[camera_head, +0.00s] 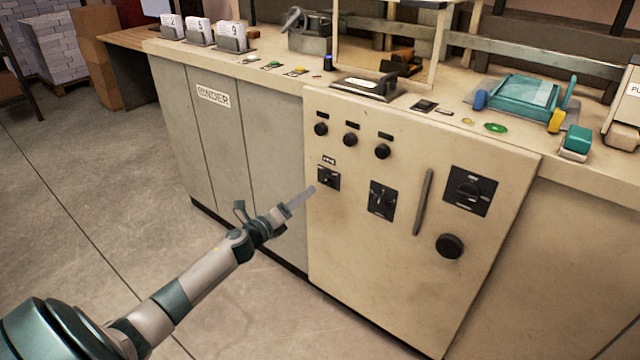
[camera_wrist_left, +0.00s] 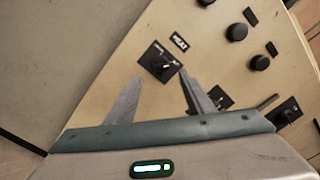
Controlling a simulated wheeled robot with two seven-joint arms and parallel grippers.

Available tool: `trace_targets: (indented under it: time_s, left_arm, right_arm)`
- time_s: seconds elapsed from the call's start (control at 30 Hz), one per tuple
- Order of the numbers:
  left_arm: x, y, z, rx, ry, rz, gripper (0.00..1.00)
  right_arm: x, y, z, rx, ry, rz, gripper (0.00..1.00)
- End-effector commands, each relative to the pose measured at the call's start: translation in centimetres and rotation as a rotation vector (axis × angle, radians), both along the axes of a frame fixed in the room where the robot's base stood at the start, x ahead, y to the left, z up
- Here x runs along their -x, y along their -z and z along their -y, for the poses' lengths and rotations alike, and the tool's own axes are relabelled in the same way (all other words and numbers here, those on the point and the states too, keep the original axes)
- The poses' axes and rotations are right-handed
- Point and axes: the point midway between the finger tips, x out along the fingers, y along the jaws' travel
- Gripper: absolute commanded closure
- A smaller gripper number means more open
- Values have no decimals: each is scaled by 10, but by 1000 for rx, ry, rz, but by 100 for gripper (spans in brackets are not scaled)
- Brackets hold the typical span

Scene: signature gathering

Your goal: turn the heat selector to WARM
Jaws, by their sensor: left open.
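My right gripper is out of view.
Several round black knobs (camera_head: 351,140) sit above the selector. A second selector (camera_head: 381,200), a vertical handle (camera_head: 423,202), a larger selector (camera_head: 470,190) and a round knob (camera_head: 450,245) lie to its right. The grey BINDER cabinet (camera_head: 222,140) adjoins on the left.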

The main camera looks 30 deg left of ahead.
Motion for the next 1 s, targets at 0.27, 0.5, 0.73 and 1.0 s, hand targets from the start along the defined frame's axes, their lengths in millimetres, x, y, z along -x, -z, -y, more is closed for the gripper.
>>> trace_targets:
  time_s: [0.27, 0.5, 0.73, 1.0]
  left_arm:
    - [-41, -1, 3, 1, 0, 1, 52]
    - [-72, 0, 6, 1, 0, 1, 52]
    - [-88, 0, 7, 1, 0, 0, 52]
    - [-91, 0, 8, 1, 1, 0, 52]
  right_arm:
    - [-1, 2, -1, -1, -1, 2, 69]
    - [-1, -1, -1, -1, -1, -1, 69]
    - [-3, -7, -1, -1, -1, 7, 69]
    - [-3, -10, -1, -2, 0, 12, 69]
